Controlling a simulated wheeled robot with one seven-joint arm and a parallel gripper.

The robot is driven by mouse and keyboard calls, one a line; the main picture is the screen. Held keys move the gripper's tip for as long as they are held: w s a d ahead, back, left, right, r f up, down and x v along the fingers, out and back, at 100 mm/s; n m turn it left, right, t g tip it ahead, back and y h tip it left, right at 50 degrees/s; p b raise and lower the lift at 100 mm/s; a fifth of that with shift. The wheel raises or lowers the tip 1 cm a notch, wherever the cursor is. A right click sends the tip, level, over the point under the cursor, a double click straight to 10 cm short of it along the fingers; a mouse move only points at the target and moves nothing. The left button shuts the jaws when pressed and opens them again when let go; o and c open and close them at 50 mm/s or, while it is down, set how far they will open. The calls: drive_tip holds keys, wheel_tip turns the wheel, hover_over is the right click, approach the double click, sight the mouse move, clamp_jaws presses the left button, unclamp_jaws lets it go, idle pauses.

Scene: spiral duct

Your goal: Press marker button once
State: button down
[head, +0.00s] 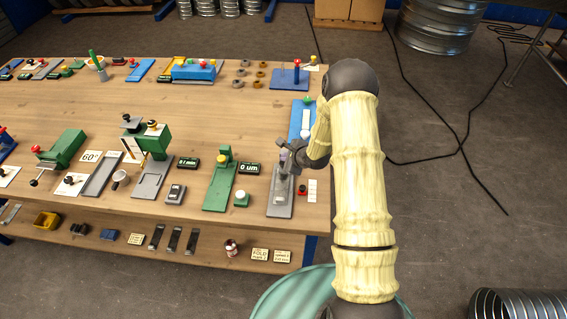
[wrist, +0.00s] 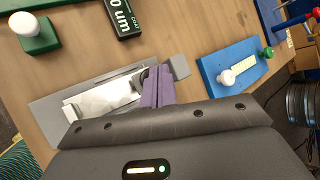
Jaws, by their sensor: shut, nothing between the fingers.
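No label reading "marker" is legible, so I cannot tell for certain which button is the marker button. My gripper (head: 285,159) is shut and empty, with purple fingers over the grey plate in the wrist view (wrist: 157,82). A pale metallic piece (wrist: 100,97) lies on the plate. Contact cannot be told.
A "0 um" display (head: 249,168) stands near the green plate (head: 219,188). A blue plate (wrist: 236,66) with white and green knobs lies right of my fingers in the wrist view. Several tools crowd the table to the left. The floor at right holds black cables.

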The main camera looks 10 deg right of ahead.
drive_tip(key=shift+f, duration=0.3)
drive_tip(key=shift+f+b, duration=0.55)
drive_tip(key=shift+f, duration=0.25)
idle(1.1)
drive_tip(key=shift+r+p, duration=1)
drive_tip(key=shift+r, duration=0.25)
wheel_tip(320, 180, up, 5)
drive_tip(key=p, duration=0.4)
idle(0.7)
